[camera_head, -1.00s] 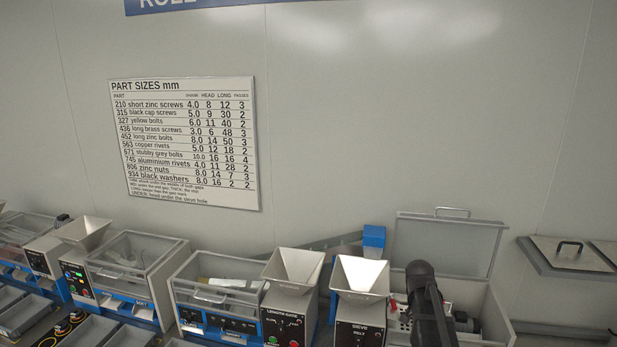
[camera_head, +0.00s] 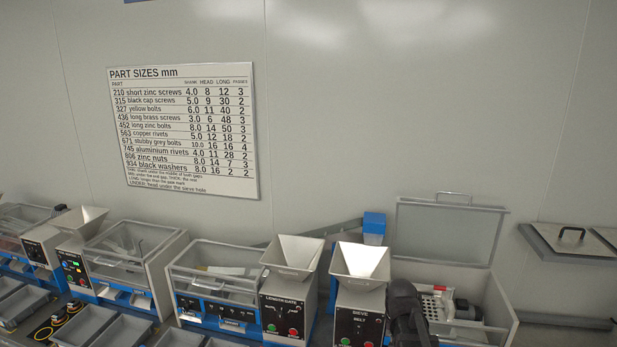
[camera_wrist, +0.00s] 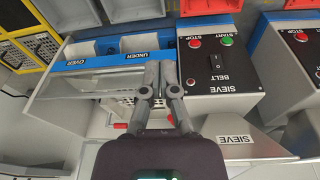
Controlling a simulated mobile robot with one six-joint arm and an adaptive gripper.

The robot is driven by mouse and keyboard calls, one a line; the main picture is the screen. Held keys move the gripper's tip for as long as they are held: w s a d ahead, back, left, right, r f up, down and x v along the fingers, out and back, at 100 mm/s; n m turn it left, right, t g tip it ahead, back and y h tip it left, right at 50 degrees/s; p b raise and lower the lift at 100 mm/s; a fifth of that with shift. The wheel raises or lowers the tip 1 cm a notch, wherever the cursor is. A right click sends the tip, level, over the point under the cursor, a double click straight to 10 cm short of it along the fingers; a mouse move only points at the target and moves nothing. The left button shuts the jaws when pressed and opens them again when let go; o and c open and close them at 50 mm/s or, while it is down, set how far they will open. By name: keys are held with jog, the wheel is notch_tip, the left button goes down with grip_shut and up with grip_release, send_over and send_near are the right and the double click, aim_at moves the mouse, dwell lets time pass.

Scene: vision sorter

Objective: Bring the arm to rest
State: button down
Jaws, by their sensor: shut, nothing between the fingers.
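My gripper (camera_wrist: 151,88) shows in the wrist view with its two grey fingers together, shut and empty. It is in front of the sieve machine, between the bins marked OVER and UNDER and the sieve's control panel (camera_wrist: 209,68). In the head view part of my dark arm (camera_head: 405,312) stands in front of the sieve machine (camera_head: 357,318), at the lower right. My fingertips cannot be made out in the head view.
The sieve's lid (camera_head: 447,232) stands open, with a perforated plate (camera_head: 436,306) inside. The length gate machine (camera_head: 283,315) stands to its left. Grey trays (camera_head: 127,334) line the front left. The wall above, with the part sizes chart (camera_head: 183,130), is clear.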

jog(key=s+a+f+n+g+y+b, duration=0.1)
jog(key=s+a+f+n+b, duration=0.2)
jog(key=s+a, duration=0.4)
jog(key=s+f+b, duration=0.1)
jog(key=s+f, duration=0.1)
jog(key=s, duration=0.2)
jog(key=shift+f+n+g, duration=0.3)
jog(key=shift+g, duration=0.1)
